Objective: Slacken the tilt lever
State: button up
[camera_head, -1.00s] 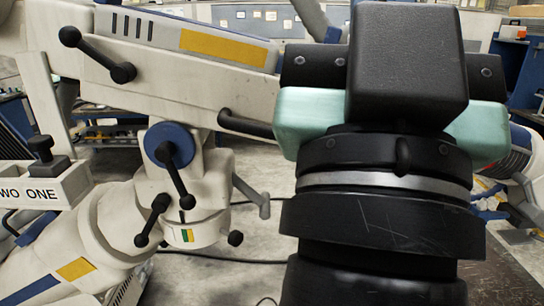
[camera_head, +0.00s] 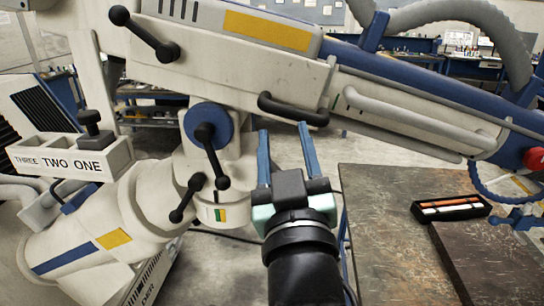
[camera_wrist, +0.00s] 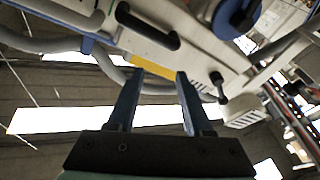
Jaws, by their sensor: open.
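A black ball-ended lever (camera_head: 211,155) sits on a blue hub (camera_head: 194,122) at the arm's pivot joint. Another black lever (camera_head: 187,198) is on the post just below, and a third (camera_head: 145,34) is on the upper arm at top left. No label shows which is the tilt lever. My gripper (camera_head: 284,132) is open and empty, its two blue fingers pointing up, to the right of the hub lever and apart from it in the picture. In the wrist view my gripper (camera_wrist: 160,75) has nothing between its fingers; a blue hub (camera_wrist: 232,17) and a black-knobbed lever (camera_wrist: 217,85) show at right.
The cream microscope arm (camera_head: 235,72) slopes across above my gripper, with a black grab handle (camera_head: 293,109) close to the fingertips. A worktable (camera_head: 385,215) with a black tray (camera_head: 450,209) stands at right. A numbered holder (camera_head: 75,160) is at left.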

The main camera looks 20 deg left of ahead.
aim_at(220, 177)
jog(key=s+a+f+n+g+y, duration=0.1)
jog(key=a+f+n+g+y, duration=0.2)
jog(key=f, duration=0.4)
jog(key=a+f+g, duration=0.2)
jog(key=a+f, duration=0.3)
jog(key=f, duration=0.2)
jog(key=p+x, duration=0.5)
jog(key=x, duration=0.7)
jog(key=shift+w+a+f, duration=0.25)
jog(key=shift+w+a, duration=0.05)
jog(key=shift+c, duration=0.2)
grip_shut()
jog(key=shift+f, duration=0.1)
